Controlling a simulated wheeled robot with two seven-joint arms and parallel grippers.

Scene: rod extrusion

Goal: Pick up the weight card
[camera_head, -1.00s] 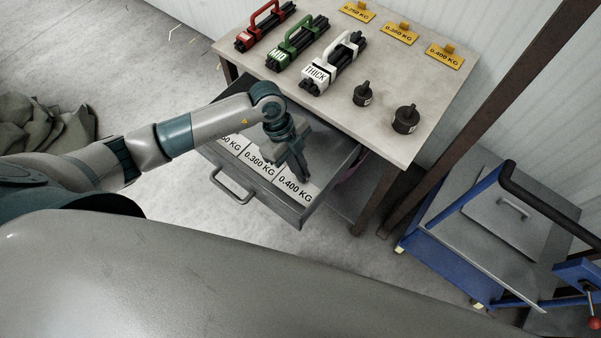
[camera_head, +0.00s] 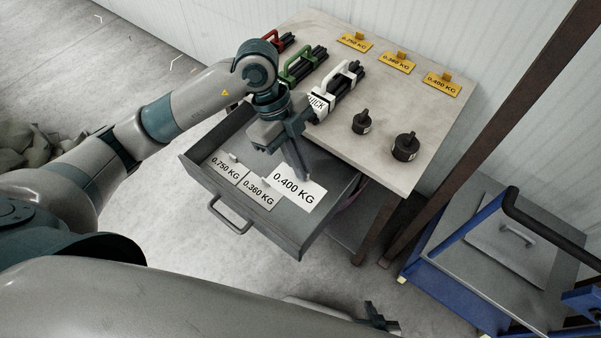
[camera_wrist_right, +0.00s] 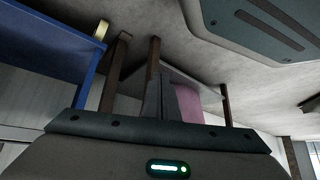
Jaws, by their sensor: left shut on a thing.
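The white 0.400 KG weight card (camera_head: 298,190) is in my left gripper (camera_head: 303,174), which is shut on its upper edge. The card is held tilted, raised above the open drawer (camera_head: 320,222). The 0.750 KG card (camera_head: 226,167) and the 0.360 KG card (camera_head: 258,194) lie in the drawer to its left. My right gripper (camera_head: 374,316) is low at the bottom edge of the head view, away from the drawer. In the right wrist view its fingers (camera_wrist_right: 161,98) look closed together with nothing seen between them.
The table (camera_head: 375,150) above the drawer carries red, green and white rod bundles, two black weights (camera_head: 404,147) and several yellow weight signs (camera_head: 441,84). A blue cart (camera_head: 470,260) stands at the right. A brown post (camera_head: 490,115) rises beside the table.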

